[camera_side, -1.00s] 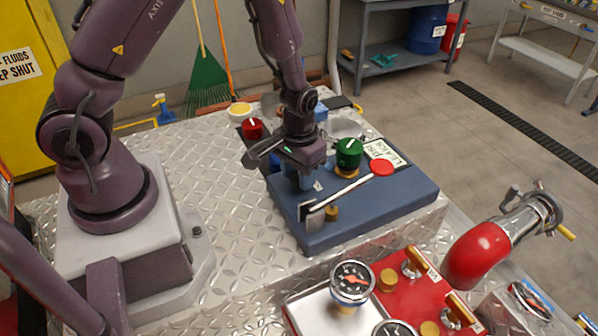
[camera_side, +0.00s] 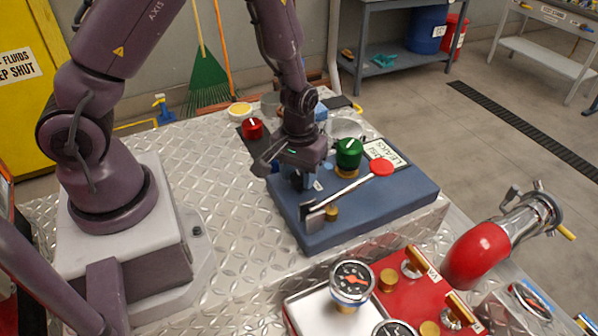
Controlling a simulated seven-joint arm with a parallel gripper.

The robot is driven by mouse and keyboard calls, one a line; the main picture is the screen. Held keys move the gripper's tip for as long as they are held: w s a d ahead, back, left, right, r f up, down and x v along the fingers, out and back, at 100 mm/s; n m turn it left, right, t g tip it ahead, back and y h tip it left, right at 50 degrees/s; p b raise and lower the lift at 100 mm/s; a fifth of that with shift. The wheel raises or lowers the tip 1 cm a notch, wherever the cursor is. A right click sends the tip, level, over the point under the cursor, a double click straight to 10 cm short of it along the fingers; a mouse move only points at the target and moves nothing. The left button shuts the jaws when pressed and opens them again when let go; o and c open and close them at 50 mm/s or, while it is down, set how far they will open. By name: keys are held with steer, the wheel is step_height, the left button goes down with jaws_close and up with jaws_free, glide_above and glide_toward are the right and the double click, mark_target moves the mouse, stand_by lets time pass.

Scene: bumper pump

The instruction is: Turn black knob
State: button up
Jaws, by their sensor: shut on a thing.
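The blue pump panel (camera_side: 385,210) lies on the metal-topped bench. My gripper (camera_side: 299,184) points down over its left part and is shut on the black knob. The knob shows only as a dark patch under the gripper body; most of it and my fingertips are hidden, so its angle cannot be read. A green knob (camera_side: 349,152) with a white mark stands just right of my gripper. A red knob (camera_side: 252,129) stands behind it to the left.
A lever with a red end (camera_side: 381,167) slants across the panel close to my gripper's right. A white label card (camera_side: 384,152) lies behind it. A pressure gauge (camera_side: 351,281) and red panel (camera_side: 388,262) stand in front.

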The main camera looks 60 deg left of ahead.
mark_target(299, 176)
steer(key=o, duration=0.9)
step_height(299, 176, up, 13)
steer(key=shift+r, duration=0.1)
